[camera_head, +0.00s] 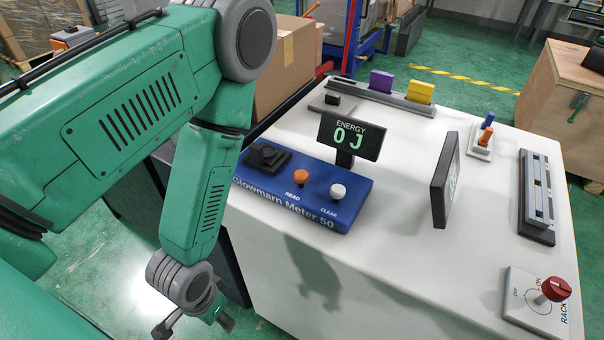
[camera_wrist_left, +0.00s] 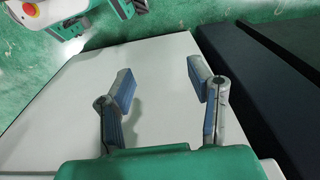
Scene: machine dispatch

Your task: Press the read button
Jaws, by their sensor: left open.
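The read button is an orange knob (camera_head: 301,177) above the word READ on a blue Glowmarn Meter 50 box (camera_head: 262,187), on the white table. A white clear button (camera_head: 337,191) stands to its right. The meter's display (camera_head: 350,137) behind them reads ENERGY 0 J. My left gripper (camera_head: 194,328) hangs at the table's front left edge, in front of and below the meter, apart from the button. In the left wrist view the gripper (camera_wrist_left: 160,90) is open with nothing between its fingers. My right gripper is not in view.
A dark display panel (camera_head: 445,180) stands right of the meter. A red rack knob (camera_head: 555,289) sits at the front right. A rail with purple (camera_head: 381,81) and yellow blocks (camera_head: 420,90) lies at the back. The table's front middle is clear.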

